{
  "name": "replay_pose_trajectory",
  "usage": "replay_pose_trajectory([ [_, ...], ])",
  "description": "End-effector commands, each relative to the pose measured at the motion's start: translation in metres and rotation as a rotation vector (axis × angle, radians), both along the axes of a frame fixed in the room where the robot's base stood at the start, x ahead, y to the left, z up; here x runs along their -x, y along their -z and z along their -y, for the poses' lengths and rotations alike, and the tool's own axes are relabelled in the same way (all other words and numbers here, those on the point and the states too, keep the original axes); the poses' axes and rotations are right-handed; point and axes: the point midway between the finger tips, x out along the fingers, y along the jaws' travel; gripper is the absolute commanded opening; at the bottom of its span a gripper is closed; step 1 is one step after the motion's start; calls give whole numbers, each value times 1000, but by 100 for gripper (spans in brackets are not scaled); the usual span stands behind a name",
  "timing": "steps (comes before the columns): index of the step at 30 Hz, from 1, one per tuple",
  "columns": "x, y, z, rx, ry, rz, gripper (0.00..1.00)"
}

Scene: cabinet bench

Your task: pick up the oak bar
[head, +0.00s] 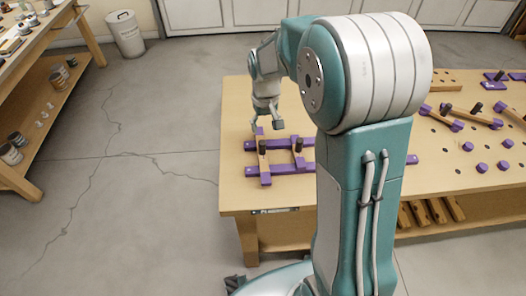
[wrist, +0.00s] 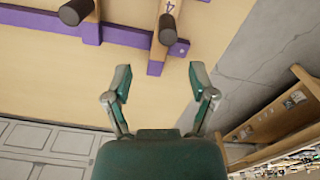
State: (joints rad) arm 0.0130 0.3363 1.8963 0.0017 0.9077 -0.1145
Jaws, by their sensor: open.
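An oak bar (head: 263,158) with purple ends and a dark peg lies across purple bars at the bench's left end. In the wrist view an oak bar (wrist: 174,8) with a dark peg and a "4" mark crosses a purple bar (wrist: 130,37). A second oak bar (head: 298,152) with a dark peg lies to the right. Which one the task names I cannot tell. My gripper (head: 269,126) is open above the far end of the left bar. In the wrist view my gripper (wrist: 160,80) has nothing between its fingers, and the bar's purple tip is just ahead.
The wooden bench (head: 236,100) has more oak bars (head: 482,117) with purple ends and several loose purple pieces (head: 467,146) on its right. Other wooden bars (head: 425,212) lie on its lower shelf. A shelving unit (head: 45,75) and a bin (head: 126,33) stand left; open floor lies between.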

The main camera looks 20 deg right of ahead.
Motion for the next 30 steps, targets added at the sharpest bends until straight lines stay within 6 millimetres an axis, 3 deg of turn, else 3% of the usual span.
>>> replay_pose_trajectory([
  [6,1,37,-3,1,-1,-5,73],
  [13,1,56,-3,1,-1,-3,73],
  [21,1,95,-6,2,0,-3,73],
  [30,1,99,-6,3,1,0,73],
])
